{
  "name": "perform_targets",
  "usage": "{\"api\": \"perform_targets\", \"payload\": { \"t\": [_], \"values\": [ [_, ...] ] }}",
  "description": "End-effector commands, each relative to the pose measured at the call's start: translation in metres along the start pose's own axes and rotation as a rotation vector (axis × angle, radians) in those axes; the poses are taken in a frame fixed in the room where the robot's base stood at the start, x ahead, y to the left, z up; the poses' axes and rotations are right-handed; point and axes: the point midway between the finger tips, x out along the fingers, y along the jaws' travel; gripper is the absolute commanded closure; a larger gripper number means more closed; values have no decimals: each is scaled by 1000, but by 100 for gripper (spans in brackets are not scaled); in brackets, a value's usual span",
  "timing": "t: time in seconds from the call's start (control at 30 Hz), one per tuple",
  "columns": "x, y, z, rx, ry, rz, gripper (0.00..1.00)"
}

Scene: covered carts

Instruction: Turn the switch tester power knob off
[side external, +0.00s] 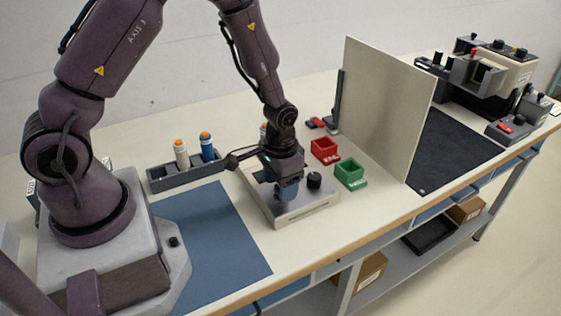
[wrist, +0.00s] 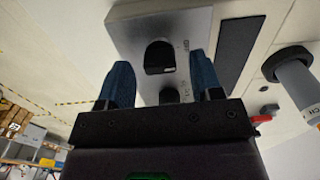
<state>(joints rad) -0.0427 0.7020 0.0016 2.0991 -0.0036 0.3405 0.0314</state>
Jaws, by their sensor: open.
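The switch tester (side external: 307,216) is a pale low box with a grey top plate on the bench; its plate (wrist: 190,20) also fills the upper middle of the wrist view. A black knob (side external: 314,180) stands on it, right of my gripper (side external: 287,192). The wrist view shows one black knob (wrist: 159,57) with a white mark, and a second dark knob (wrist: 168,95) nearer my gripper. Small print beside them is hard to read, so I cannot tell which is the power knob. My gripper's blue fingers (wrist: 161,65) are open, pointing down over the tester, with nothing held.
Red (side external: 325,151) and green (side external: 350,174) bins sit right of the tester, before an upright beige panel (side external: 385,105). A blue mat (side external: 207,235) lies clear at left.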

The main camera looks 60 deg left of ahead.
Motion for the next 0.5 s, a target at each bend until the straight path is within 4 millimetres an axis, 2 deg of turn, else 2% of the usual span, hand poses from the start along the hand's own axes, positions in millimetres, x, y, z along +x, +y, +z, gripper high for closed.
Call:
{"api": "perform_targets", "payload": {
  "t": [0.3, 0.5],
  "values": [
    [-69, 0, -1, -1, 8, 0, 40],
    [-104, 0, -1, -1, 6, 0, 40]
  ]
}}
